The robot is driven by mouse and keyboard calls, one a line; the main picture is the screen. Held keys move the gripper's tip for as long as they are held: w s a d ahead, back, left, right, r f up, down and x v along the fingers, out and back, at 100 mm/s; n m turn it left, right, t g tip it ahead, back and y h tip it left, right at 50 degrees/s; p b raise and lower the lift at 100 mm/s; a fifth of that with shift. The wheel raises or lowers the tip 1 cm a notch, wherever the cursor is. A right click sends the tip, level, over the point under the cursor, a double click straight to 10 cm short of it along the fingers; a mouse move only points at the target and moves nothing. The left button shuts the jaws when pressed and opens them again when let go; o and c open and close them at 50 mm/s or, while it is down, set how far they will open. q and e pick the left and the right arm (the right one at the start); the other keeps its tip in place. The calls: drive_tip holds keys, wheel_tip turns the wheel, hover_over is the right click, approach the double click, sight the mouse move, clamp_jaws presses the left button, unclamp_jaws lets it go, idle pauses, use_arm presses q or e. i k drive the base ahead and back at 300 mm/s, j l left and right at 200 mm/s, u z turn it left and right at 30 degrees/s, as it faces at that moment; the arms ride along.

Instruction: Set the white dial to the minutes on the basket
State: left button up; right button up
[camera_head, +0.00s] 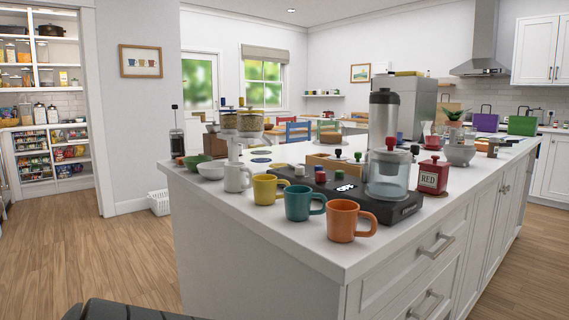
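A black machine (402,209) with a small lit display (346,187) sits on the white island near its front corner. Small knobs stand by its left end. A pale, whitish one (299,170) may be the white dial, but it is too small to read its setting. A glass jar (388,178) with a red-knobbed lid stands on the machine. A white basket (159,203) sits on the floor left of the island; no minutes are readable on it. I cannot tell whether it is the task's basket. Neither gripper is in view.
Orange (342,220), teal (298,203), yellow (265,189) and white (237,177) mugs line the island's (262,232) near left edge, before the machine. A red canister (433,176) stands right of the jar. The wooden floor (75,250) at left is clear.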

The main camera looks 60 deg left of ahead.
sight(300, 170)
drive_tip(key=k+j, duration=0.35)
drive_tip(key=k+j+z, duration=0.1)
drive_tip(key=k+j, duration=0.3)
drive_tip(key=k+l, duration=0.05)
drive_tip(key=k, duration=0.05)
